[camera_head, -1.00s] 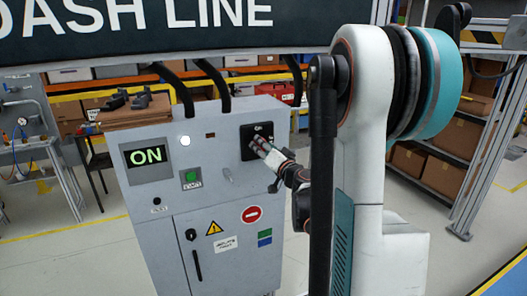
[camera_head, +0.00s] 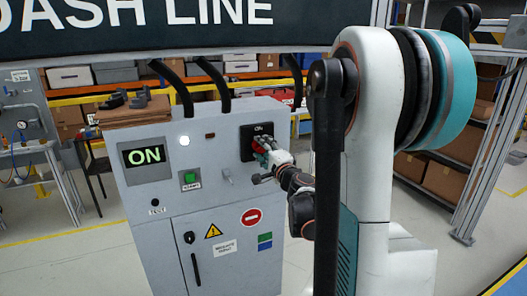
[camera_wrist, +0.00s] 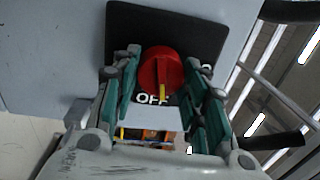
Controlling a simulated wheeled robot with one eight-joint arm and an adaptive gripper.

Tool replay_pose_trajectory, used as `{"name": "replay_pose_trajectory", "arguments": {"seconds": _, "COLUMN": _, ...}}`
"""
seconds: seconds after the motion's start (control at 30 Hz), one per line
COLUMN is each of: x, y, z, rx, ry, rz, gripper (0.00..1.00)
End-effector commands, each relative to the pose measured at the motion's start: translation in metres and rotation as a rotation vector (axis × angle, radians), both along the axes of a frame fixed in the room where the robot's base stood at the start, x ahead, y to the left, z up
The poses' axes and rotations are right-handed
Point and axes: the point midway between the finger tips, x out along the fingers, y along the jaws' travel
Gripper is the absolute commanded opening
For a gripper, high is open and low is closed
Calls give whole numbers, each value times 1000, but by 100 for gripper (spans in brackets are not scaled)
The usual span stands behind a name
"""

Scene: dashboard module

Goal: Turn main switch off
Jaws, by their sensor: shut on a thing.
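The main switch is a red rotary knob (camera_wrist: 160,70) on a black square plate (camera_head: 247,140) at the upper right of the grey cabinet (camera_head: 210,205). My gripper (camera_head: 266,153) is at the knob. In the wrist view, its teal-padded fingers stand on both sides of the knob, shut on it. The knob's yellow mark points down in that view, close to the "OFF" label (camera_wrist: 151,98). In the head view, "ON" shows at the plate's top, and my gripper hides most of the knob. The cabinet's display (camera_head: 145,155) reads "ON" in green.
A white lamp (camera_head: 184,141), a green button (camera_head: 190,178) and a small toggle (camera_head: 227,176) sit left of the switch. Black cables (camera_head: 213,80) rise from the cabinet's top. The floor left of the cabinet has free room.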

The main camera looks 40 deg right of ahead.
Motion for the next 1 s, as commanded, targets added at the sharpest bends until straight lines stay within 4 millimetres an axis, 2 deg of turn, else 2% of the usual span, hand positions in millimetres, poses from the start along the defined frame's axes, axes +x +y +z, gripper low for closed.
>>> {"name": "replay_pose_trajectory", "arguments": {"seconds": 0.4, "x": 0, "y": 0, "z": -1, "rx": 199, "ry": -64, "rz": -1, "gripper": 17}}
{"name": "replay_pose_trajectory", "arguments": {"seconds": 1.0, "x": 0, "y": 0, "z": -1, "rx": 235, "ry": -76, "rz": -2, "gripper": 17}}
